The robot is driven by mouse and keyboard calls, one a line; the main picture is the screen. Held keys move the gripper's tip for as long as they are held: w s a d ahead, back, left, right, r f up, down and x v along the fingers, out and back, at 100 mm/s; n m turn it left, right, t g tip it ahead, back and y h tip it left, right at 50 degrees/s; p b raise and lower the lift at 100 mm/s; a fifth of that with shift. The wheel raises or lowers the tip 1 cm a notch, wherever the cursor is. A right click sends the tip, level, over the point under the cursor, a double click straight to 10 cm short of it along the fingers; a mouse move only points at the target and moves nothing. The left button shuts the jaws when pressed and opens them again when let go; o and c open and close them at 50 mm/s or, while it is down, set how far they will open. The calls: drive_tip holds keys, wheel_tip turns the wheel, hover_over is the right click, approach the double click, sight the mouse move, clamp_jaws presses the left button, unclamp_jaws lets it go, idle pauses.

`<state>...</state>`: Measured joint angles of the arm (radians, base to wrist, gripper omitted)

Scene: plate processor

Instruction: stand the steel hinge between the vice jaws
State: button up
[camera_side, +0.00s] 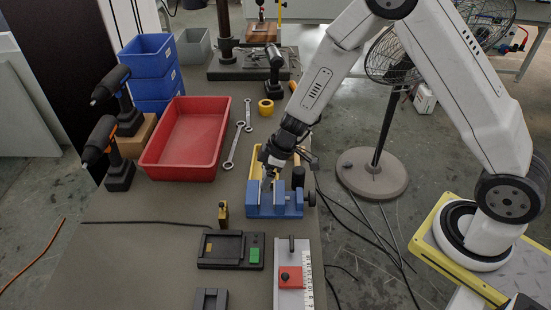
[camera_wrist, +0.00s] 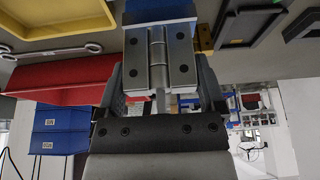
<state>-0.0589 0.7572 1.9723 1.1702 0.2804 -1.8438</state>
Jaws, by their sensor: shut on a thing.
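The steel hinge (camera_wrist: 178,62) is a grey plate with screw holes and a central knuckle. It fills the space between the fingers of my gripper (camera_wrist: 160,82) in the wrist view, and the gripper is shut on it. The blue vice (camera_side: 285,207) stands on the bench in the side view, and my gripper (camera_side: 269,176) is right above it, pointing down. In the wrist view the hinge's far end meets the blue vice (camera_wrist: 160,10). I cannot tell whether that end is above the jaws or between them. In the side view the hinge is mostly hidden.
A yellow tray (camera_side: 254,163) lies just behind the vice. A red bin (camera_side: 187,140) and wrenches (camera_side: 235,145) lie to the left. A black fixture (camera_side: 225,250) and a ruler plate (camera_side: 308,275) are in front. Bare bench lies left of the vice.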

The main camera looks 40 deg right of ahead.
drive_tip(key=shift+f, duration=3.2)
drive_tip(key=shift+f, duration=0.65)
drive_tip(key=o, duration=1.2)
drive_tip(key=shift+r, duration=0.15)
drive_tip(key=shift+r, duration=3.85)
drive_tip(key=shift+r, duration=0.1)
